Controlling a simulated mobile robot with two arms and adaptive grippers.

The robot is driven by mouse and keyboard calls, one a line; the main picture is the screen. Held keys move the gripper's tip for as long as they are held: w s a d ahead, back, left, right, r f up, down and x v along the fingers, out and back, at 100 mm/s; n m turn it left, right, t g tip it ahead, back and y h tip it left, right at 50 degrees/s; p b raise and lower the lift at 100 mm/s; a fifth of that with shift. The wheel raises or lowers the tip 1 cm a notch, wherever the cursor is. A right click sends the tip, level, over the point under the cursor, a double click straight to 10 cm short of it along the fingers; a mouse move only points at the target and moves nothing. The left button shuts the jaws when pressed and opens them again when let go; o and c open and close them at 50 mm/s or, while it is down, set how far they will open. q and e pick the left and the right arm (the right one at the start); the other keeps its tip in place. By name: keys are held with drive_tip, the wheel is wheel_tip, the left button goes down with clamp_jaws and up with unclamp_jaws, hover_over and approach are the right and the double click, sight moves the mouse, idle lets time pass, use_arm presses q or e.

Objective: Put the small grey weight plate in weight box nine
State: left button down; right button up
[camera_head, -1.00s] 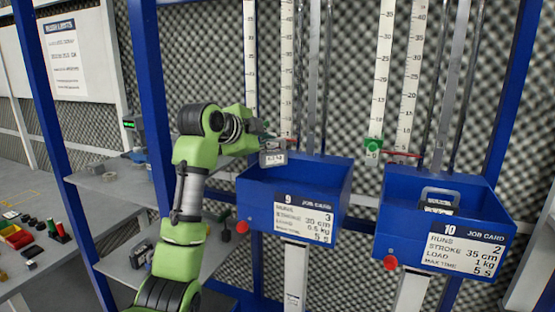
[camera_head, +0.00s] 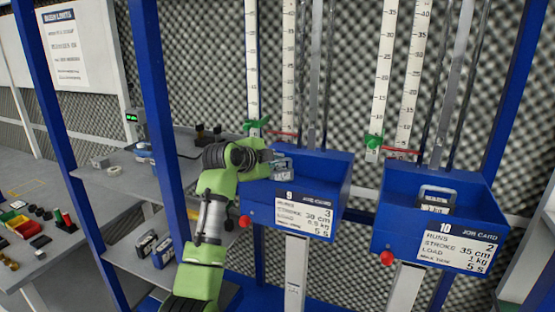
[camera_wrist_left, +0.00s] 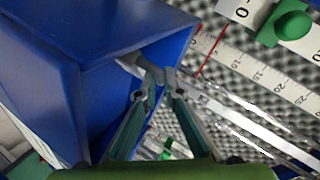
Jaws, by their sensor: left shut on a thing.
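Weight box nine (camera_head: 328,188) is a blue open-topped box with a job card on its front, in the middle of the head view. My left gripper (camera_head: 279,164) reaches over its left side into the box opening. In the left wrist view the fingers (camera_wrist_left: 157,76) are shut on a small grey piece, the weight plate (camera_wrist_left: 129,64), seen only in part beside the blue box wall. I cannot tell whether the plate touches the box floor. My right gripper is not in view.
Weight box ten (camera_head: 476,205) stands to the right, with a grey weight inside. Grey shelves (camera_head: 115,190) with several items stand left, behind a blue post (camera_head: 160,110). Scales and rods rise behind the boxes. A red knob (camera_head: 245,221) sits at box nine's lower left.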

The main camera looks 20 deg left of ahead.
use_arm(q)
drive_tip(key=shift+r, duration=0.1)
drive_tip(key=c, duration=2.4)
unclamp_jaws()
drive_tip(key=shift+f, duration=0.2)
drive_tip(key=shift+c, duration=0.2)
drive_tip(key=shift+o, duration=1.4)
drive_tip(key=shift+s, duration=0.1)
drive_tip(key=shift+r, duration=0.15)
drive_tip(key=b+v, duration=0.4)
drive_tip(key=v, duration=0.8)
